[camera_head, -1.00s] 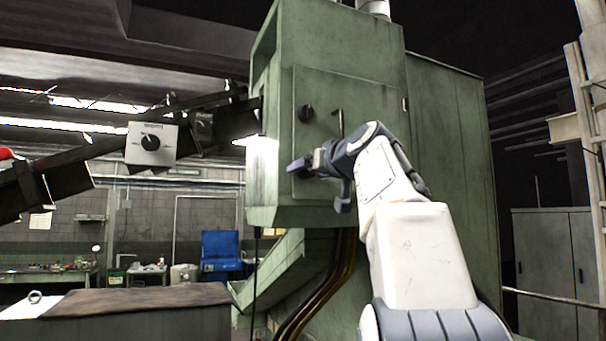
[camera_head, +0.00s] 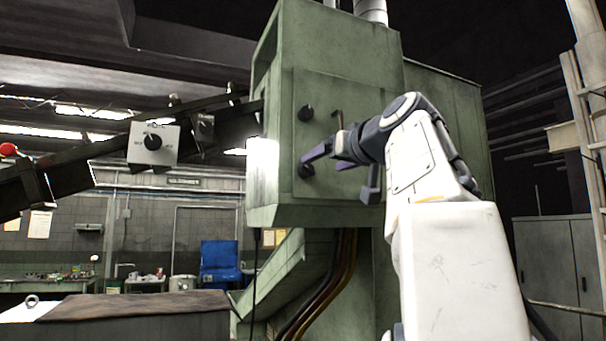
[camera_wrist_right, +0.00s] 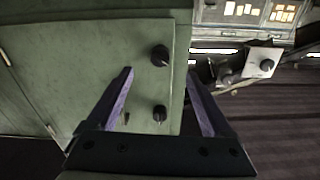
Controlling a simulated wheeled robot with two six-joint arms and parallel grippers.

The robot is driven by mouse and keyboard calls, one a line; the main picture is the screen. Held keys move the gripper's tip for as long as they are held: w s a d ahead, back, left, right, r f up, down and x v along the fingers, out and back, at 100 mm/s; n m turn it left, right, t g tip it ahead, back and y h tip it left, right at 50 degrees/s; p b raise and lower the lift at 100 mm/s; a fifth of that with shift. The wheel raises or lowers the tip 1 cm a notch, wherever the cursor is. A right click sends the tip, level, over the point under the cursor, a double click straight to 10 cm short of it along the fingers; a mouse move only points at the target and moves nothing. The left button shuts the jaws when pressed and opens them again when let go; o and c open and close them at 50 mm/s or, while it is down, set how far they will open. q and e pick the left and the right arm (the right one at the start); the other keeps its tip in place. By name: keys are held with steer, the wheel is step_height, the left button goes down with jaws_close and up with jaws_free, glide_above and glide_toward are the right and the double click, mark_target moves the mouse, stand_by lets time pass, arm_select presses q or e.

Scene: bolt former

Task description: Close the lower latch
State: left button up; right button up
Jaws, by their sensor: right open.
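The lower latch (camera_head: 306,170) is a dark round knob on the green door panel (camera_head: 335,90). It shows just under one purple fingertip in the head view and is partly covered. In the right wrist view the lower latch (camera_wrist_right: 160,55) appears as the upper knob, as that picture is turned over. The upper latch (camera_head: 305,113) is a similar knob above it, also in the wrist view (camera_wrist_right: 160,113). My right gripper (camera_head: 338,178) is open and empty in front of the panel, its fingertips (camera_wrist_right: 160,72) either side of the lower latch's line. Contact cannot be told. My left gripper is not in view.
A bent handle (camera_head: 339,120) sticks out right of the upper latch. A white control box (camera_head: 153,144) with a black dial hangs left of the green machine, by a dark sloping beam (camera_head: 70,165). Cables (camera_head: 335,280) run down below the cabinet.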

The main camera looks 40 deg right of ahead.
mark_target(310, 170)
steer(key=w+m+p, duration=0.1)
steer(key=w, duration=0.1)
steer(key=w+d+m+p, duration=0.1)
steer(key=w+p, duration=0.1)
steer(key=w+m+p, duration=0.1)
steer(key=w, duration=0.1)
steer(key=shift+w+d+r+p, duration=0.25)
steer(key=shift+w+p, duration=0.05)
steer(key=shift+w, duration=0.05)
steer(key=m+p, duration=0.1)
steer(key=w+m+p, duration=0.1)
steer(key=m, duration=0.1)
steer(key=shift+w+d, duration=0.1)
steer(key=shift+d, duration=0.1)
steer(key=m+p, duration=0.1)
steer(key=m, duration=0.2)
steer(key=shift+f, duration=0.1)
steer(key=shift+f+m, duration=0.15)
steer(key=shift+m, duration=0.65)
